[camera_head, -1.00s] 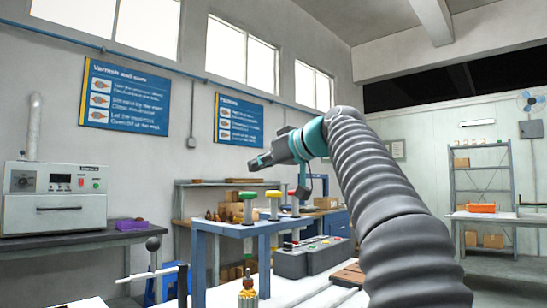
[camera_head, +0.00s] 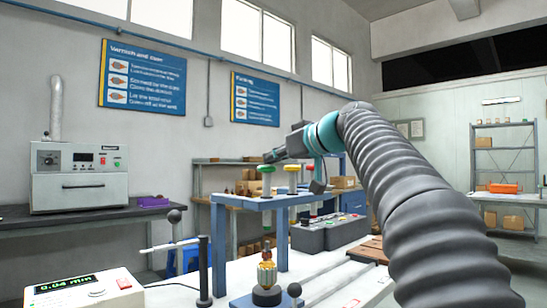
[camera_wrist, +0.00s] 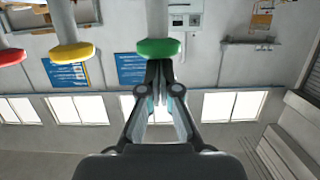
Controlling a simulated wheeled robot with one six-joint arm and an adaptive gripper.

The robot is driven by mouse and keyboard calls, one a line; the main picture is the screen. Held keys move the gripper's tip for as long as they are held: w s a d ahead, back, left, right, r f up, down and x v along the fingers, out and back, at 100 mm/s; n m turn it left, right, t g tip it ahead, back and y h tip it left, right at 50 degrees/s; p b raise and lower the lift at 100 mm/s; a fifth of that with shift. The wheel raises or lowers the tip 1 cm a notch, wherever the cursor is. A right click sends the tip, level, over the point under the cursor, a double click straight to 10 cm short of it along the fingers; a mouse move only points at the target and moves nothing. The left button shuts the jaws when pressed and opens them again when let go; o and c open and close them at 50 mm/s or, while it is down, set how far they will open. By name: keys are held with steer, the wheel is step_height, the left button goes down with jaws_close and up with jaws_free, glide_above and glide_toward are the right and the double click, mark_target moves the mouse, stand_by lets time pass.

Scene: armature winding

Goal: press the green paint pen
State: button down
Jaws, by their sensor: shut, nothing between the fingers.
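The green paint pen has a round green cap (camera_head: 266,169) on a pale stem, standing on a blue stand (camera_head: 281,201). My gripper (camera_head: 269,157) is shut and empty, just above the green cap. In the wrist view, which is upside down, the green cap (camera_wrist: 159,47) is right at the tips of my shut fingers (camera_wrist: 159,64). I cannot tell whether they touch it. A yellow cap (camera_head: 292,168) and a red cap (camera_head: 312,167) stand to its right on the same stand.
A grey control box (camera_head: 328,232) with buttons sits behind the stand. In front are a winding fixture with an armature (camera_head: 267,270) and a counter box reading 0.04 min (camera_head: 85,290). An oven (camera_head: 80,176) stands on the left bench.

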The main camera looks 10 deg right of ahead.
step_height(320, 180, down, 5)
steer(key=b, duration=0.4)
steer(key=shift+w+f, duration=0.1)
steer(key=shift+f, duration=0.1)
step_height(320, 180, up, 6)
steer(key=p, duration=0.4)
steer(key=b+v, duration=0.1)
steer(key=v, duration=0.9)
steer(key=shift+s+r, duration=0.15)
steer(key=shift+s, duration=0.2)
